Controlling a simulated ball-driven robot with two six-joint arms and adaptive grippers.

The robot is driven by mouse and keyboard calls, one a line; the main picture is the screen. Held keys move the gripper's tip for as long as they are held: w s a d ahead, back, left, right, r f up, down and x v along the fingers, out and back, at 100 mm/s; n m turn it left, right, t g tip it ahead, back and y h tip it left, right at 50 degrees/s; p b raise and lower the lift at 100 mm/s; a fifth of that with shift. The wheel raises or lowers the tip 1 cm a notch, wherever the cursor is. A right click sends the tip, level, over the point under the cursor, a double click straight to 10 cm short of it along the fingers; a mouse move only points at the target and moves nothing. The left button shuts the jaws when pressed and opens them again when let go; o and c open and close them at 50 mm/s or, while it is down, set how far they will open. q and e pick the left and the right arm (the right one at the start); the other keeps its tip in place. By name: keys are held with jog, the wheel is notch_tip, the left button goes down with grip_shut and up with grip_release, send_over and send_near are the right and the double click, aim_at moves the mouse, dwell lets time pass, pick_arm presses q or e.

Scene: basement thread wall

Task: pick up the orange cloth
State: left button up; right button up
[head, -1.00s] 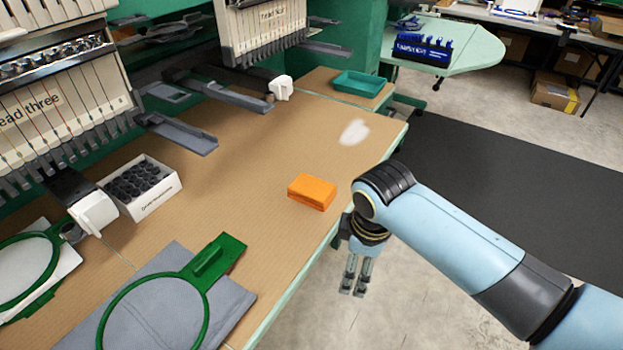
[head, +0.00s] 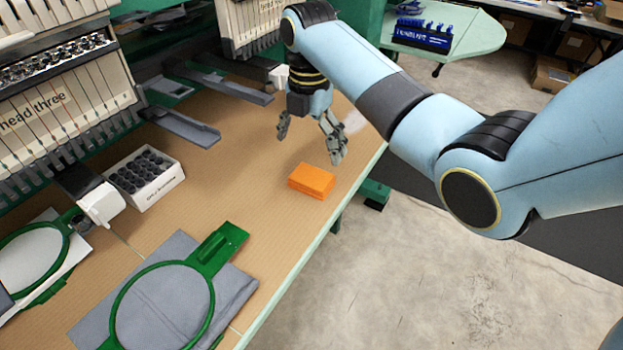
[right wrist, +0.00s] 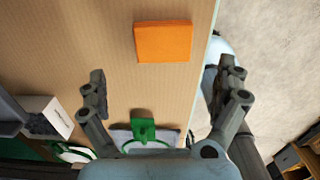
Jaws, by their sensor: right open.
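The orange cloth (head: 312,181) is a small folded block lying flat on the brown table near its right edge. It also shows in the right wrist view (right wrist: 163,42), at the top middle. My right gripper (head: 308,150) is above the table, just behind the cloth in the head view, with its fingers spread and nothing between them. In the right wrist view its open fingers (right wrist: 168,85) stand left and right, apart from the cloth. My left gripper is not in view.
A green hoop on grey fabric (head: 225,238) lies in front of the cloth. A white box of black spools (head: 160,186) stands to the left. Embroidery machine heads (head: 60,95) line the left side. The table around the cloth is clear.

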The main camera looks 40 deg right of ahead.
aim_at(312, 176)
jog(key=f, duration=0.9)
jog(key=shift+s+f, duration=0.15)
jog(key=shift+s, duration=0.1)
jog(key=c, duration=0.9)
